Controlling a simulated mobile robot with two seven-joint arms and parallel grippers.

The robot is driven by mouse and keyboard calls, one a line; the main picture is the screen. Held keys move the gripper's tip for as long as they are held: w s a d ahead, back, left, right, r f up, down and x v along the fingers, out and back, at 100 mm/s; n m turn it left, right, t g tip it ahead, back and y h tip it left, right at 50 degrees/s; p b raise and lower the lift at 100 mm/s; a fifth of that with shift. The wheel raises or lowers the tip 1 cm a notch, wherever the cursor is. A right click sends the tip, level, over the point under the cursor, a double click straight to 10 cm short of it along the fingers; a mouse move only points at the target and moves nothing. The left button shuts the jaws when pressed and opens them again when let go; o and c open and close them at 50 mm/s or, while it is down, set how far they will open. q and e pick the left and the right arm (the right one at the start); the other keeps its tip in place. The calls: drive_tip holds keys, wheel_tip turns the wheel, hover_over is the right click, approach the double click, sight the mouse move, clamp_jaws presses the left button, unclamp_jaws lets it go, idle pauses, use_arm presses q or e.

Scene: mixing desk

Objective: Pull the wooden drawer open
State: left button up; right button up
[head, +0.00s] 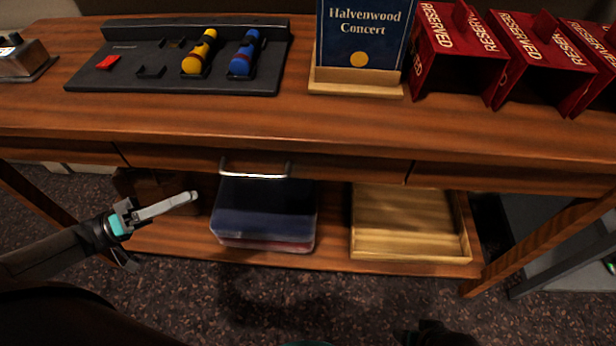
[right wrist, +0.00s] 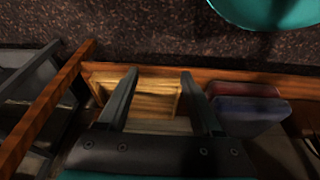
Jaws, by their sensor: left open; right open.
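The wooden drawer (head: 322,166) is in the front of the desk, in the middle of the head view. It looks shut, its front in line with the panels beside it. Its silver bar handle (head: 255,174) sits left of the drawer's middle as seen here. My left gripper (head: 192,200) is open and empty, left of the handle, lower than it and apart from it. My right gripper (right wrist: 156,78) is open and empty in the right wrist view. Its fingers frame the wooden tray on the lower shelf. It does not show clearly in the head view.
The lower shelf (head: 180,240) holds a stack of dark blue and red folded things (head: 262,212) and a wooden tray (head: 410,222). Carpet lies in front.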

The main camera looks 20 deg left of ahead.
use_arm(q)
drive_tip(key=s+r+g+h, duration=0.1)
drive_tip(key=h, duration=0.1)
approach(251, 173)
drive_tip(key=f+x, duration=0.1)
drive_tip(key=x, duration=0.2)
drive_tip(key=shift+m+g, duration=0.3)
drive_tip(key=shift+g, duration=0.1)
drive_tip(key=x, duration=0.5)
drive_tip(key=shift+w+d+r+b, duration=0.2)
drive_tip(key=shift+d+r+b, duration=0.05)
drive_tip(key=shift+r+b, duration=0.1)
drive_tip(key=shift+w+d+r, duration=0.15)
drive_tip(key=shift+w+d, duration=0.2)
drive_tip(key=shift+d, duration=0.25)
use_arm(e)
drive_tip(key=shift+w+r, duration=0.3)
drive_tip(key=shift+r, duration=0.45)
use_arm(q)
drive_tip(key=shift+c, duration=0.3)
use_arm(e)
drive_tip(key=shift+s+f, duration=0.1)
drive_tip(key=shift+s, duration=0.05)
use_arm(q)
clamp_jaws()
